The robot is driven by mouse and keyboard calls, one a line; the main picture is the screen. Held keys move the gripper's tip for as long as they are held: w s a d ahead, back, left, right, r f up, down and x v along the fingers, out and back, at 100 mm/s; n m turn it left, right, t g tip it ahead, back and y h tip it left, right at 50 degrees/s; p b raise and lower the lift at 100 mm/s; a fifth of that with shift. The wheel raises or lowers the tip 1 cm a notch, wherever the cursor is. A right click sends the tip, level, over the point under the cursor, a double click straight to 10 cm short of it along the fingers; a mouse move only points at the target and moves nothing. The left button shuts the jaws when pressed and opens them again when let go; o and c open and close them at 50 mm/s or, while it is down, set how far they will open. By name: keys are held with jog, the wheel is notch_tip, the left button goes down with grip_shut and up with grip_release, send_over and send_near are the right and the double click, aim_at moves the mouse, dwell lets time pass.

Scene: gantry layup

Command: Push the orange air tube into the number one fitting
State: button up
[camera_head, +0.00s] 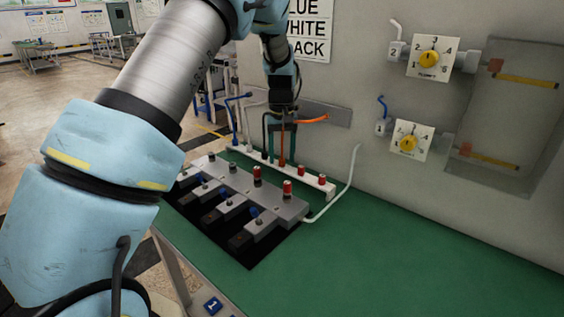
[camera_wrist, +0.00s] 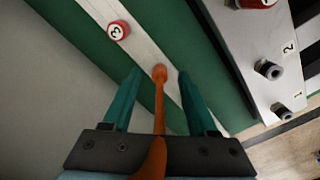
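The orange air tube (camera_head: 316,118) curves out beside my gripper (camera_head: 281,134). In the wrist view the orange tube (camera_wrist: 159,98) runs down between the two teal fingers of my gripper (camera_wrist: 159,74). Its end is at the white rail (camera_wrist: 142,42); I cannot tell how deep it sits. The fingers are open, with a gap on both sides of the tube. The number one fitting (camera_wrist: 281,112) is a dark stub on the grey block (camera_wrist: 245,35), to the right of the gripper. The number two fitting (camera_wrist: 271,70) is beside it.
In the head view the grey manifold (camera_head: 232,182) lies on the green table (camera_head: 400,250). A white tube (camera_head: 348,182) rises at its right. Wall dials (camera_head: 429,59) are right. The right table area is clear.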

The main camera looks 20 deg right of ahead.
grip_shut()
jog(key=shift+r, duration=0.1)
dwell(0.5)
